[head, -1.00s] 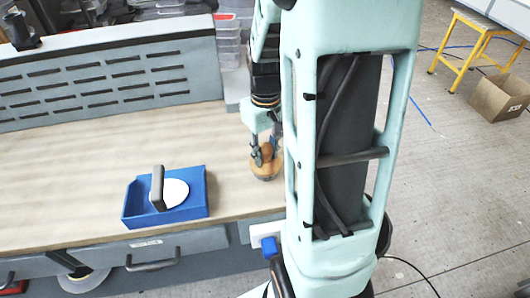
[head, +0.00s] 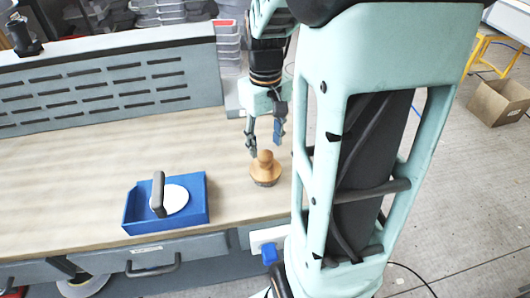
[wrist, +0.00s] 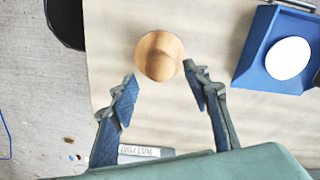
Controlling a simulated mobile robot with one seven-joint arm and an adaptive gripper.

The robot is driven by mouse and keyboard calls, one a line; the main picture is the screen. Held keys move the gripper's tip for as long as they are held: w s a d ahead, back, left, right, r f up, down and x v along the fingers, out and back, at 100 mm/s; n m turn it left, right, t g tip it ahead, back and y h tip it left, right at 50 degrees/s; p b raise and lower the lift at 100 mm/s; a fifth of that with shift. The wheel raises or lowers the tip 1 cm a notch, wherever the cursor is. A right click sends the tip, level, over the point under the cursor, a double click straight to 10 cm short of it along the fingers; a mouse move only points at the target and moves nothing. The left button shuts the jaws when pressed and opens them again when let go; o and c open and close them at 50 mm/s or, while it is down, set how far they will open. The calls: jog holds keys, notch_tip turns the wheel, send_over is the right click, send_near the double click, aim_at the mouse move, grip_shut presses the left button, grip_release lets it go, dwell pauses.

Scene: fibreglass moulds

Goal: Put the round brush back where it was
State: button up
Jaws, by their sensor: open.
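The round brush (head: 265,168) has a wooden knob and body with dark bristles below. It stands upright on the bench top near the right edge in the head view. In the wrist view its round wooden top (wrist: 159,56) lies just beyond my fingertips. My gripper (head: 264,146) is open and empty, above and behind the brush in the head view. In the wrist view my gripper (wrist: 158,80) has its two fingers spread apart, with nothing between them.
A blue tray (head: 128,212) on the bench holds a white disc (head: 176,198) and a dark-handled tool (head: 158,190). It also shows in the wrist view (wrist: 254,52). A slotted grey panel (head: 100,85) backs the bench. The wooden bench top (head: 90,165) is mostly clear.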

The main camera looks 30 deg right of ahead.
notch_tip(320, 180, up, 5)
jog(key=shift+r, duration=0.15)
dwell(0.4)
